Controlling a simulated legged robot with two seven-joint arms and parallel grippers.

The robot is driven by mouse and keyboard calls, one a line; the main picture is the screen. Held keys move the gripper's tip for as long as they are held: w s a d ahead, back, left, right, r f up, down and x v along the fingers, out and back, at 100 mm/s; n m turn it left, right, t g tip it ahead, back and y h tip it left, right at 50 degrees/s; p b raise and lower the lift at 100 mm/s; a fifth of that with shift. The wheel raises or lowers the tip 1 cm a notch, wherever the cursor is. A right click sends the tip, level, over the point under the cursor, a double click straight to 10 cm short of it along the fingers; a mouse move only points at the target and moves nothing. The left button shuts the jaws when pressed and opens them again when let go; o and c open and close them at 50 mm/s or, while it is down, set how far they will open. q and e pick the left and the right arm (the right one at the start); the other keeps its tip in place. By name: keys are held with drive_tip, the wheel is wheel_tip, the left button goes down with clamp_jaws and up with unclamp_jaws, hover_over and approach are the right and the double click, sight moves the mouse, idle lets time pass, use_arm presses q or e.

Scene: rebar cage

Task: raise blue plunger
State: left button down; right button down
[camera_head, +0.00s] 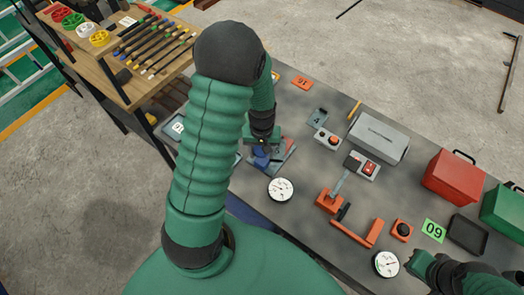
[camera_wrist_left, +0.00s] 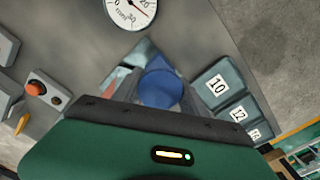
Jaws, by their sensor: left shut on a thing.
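The blue plunger (camera_head: 261,157) stands on a small grey base plate (camera_head: 284,150) on the dark table. My left gripper (camera_head: 262,143) comes down over it from above and is shut on it. The gripper covers much of the plunger in the head view.
A white dial gauge (camera_head: 281,189) lies close to the plunger's base. Numbered grey bins (camera_wrist_left: 217,87) stand close on its other side. Orange brackets (camera_head: 357,235), a grey case (camera_head: 378,138) and a red box (camera_head: 453,178) stand to the right. A wooden tool bench (camera_head: 140,85) is at the back left.

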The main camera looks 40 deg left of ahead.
use_arm(q)
drive_tip(key=shift+r, duration=0.75)
drive_tip(key=shift+w+a+f, duration=0.1)
drive_tip(key=shift+w+f, duration=0.05)
drive_tip(key=shift+f, duration=0.05)
drive_tip(key=c, duration=1)
unclamp_jaws()
drive_tip(key=shift+c, duration=0.2)
drive_tip(key=o, duration=0.4)
use_arm(e)
drive_tip(key=shift+r, duration=0.5)
use_arm(q)
drive_tip(key=shift+r, duration=0.25)
wheel_tip(320, 180, up, 16)
drive_tip(key=shift+r+b, duration=0.2)
drive_tip(key=shift+b, duration=0.3)
use_arm(e)
drive_tip(key=shift+f, duration=0.6)
